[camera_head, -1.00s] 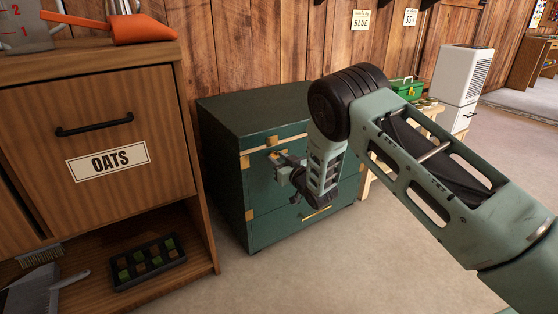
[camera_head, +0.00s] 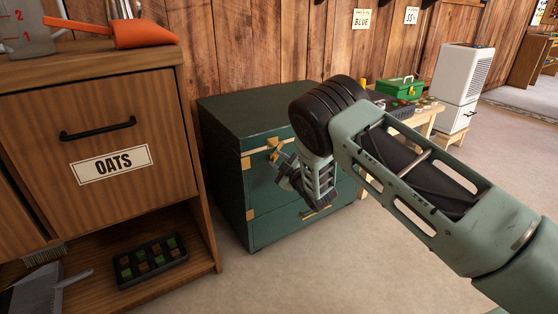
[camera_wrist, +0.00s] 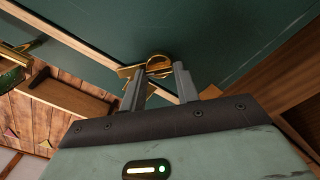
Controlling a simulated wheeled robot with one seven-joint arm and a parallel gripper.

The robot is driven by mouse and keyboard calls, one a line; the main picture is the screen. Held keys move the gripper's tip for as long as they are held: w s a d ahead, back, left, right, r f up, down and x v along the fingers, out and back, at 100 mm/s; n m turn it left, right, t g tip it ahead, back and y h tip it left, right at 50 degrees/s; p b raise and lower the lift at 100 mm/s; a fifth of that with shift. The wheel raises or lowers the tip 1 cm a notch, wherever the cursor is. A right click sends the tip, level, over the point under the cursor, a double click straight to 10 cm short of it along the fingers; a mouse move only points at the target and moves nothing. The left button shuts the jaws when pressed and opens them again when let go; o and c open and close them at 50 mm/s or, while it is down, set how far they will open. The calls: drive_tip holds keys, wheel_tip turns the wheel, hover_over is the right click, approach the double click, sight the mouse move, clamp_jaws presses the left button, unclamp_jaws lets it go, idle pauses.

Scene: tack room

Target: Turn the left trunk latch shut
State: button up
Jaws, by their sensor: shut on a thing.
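The dark green trunk (camera_head: 290,226) stands against the wooden wall, with brass corners and a pale band along its front. Its left latch (camera_head: 273,145) is a brass piece near the front's upper left corner. The latch shows as a brass ring with a flat arm in the wrist view (camera_wrist: 159,63). My gripper (camera_head: 277,158) reaches it from the front right, tilted upward. In the wrist view my gripper's fingers (camera_wrist: 158,75) stand either side of the brass, shut on the latch. The fingers partly hide it, so its exact angle is unclear.
A wooden cabinet (camera_head: 165,190) labelled OATS stands close on the trunk's left. A low bench (camera_head: 424,122) with a green toolbox (camera_head: 400,87) is to the right, behind my arm. A white appliance (camera_head: 462,75) stands beyond. The floor in front is clear.

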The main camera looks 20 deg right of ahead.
drive_tip(key=n, duration=0.3)
drive_tip(key=shift+a+n, duration=0.1)
drive_tip(key=shift+n, duration=0.3)
drive_tip(key=n, duration=0.4)
drive_tip(key=shift+f+p, duration=0.15)
drive_tip(key=shift+p, duration=0.2)
drive_tip(key=shift+n, duration=0.3)
drive_tip(key=o, duration=1)
drive_tip(key=p+v, duration=0.5)
drive_tip(key=v, duration=1.2)
drive_tip(key=shift+s, duration=0.2)
